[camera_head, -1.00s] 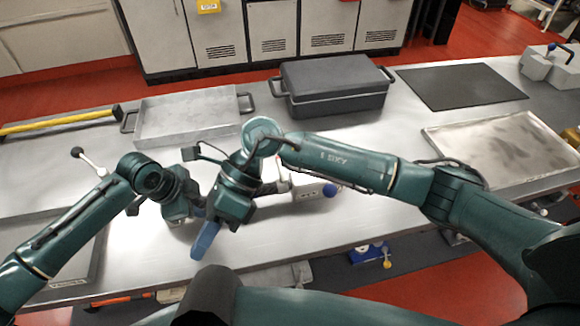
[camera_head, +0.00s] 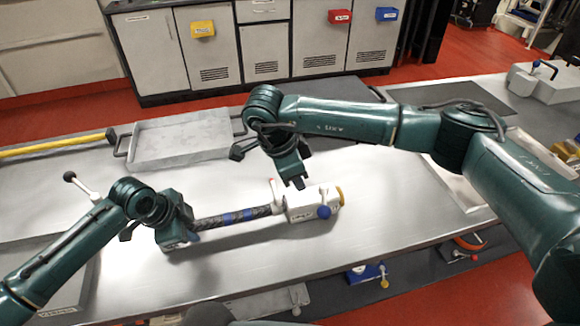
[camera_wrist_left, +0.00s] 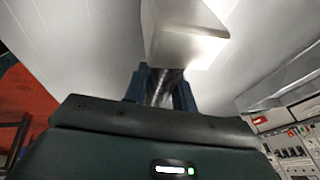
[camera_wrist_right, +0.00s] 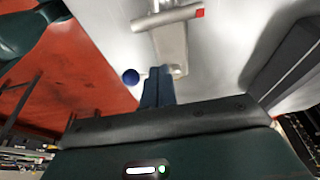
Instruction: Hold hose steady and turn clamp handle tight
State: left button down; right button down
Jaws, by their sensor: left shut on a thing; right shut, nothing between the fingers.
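A dark, patterned hose (camera_head: 215,221) with blue bands lies above the steel table, running from my left gripper (camera_head: 192,234) to a white block (camera_head: 305,205). The block has a blue ball knob (camera_head: 323,212), a yellow end and a slim handle (camera_head: 274,190) with a reddish tip. My left gripper is shut around the hose; its fingers (camera_wrist_left: 160,84) show in the left wrist view. My right gripper (camera_head: 298,184) is shut and empty, just above the block. In the right wrist view its fingers (camera_wrist_right: 157,86) are together near the blue knob (camera_wrist_right: 131,76); contact with the block is unclear.
A metal tray (camera_head: 180,140) lies at the back left, with a yellow-handled bar (camera_head: 55,147) beside it. A dark mat (camera_head: 450,95) and another tray lie at the right, partly behind my right arm. The table front is mostly clear.

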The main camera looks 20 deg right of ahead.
aim_at(276, 197)
jog(key=x, duration=0.4)
jog(key=a, duration=0.2)
jog(key=shift+a+r, duration=0.55)
jog(key=shift+a, duration=0.5)
jog(key=shift+s+a+m+g, duration=0.15)
jog(key=shift+m+g, duration=0.1)
jog(key=shift+m, duration=0.5)
jog(key=shift+s+a+m+g, duration=0.15)
jog(key=shift+m+g, duration=0.1)
jog(key=shift+m, duration=0.5)
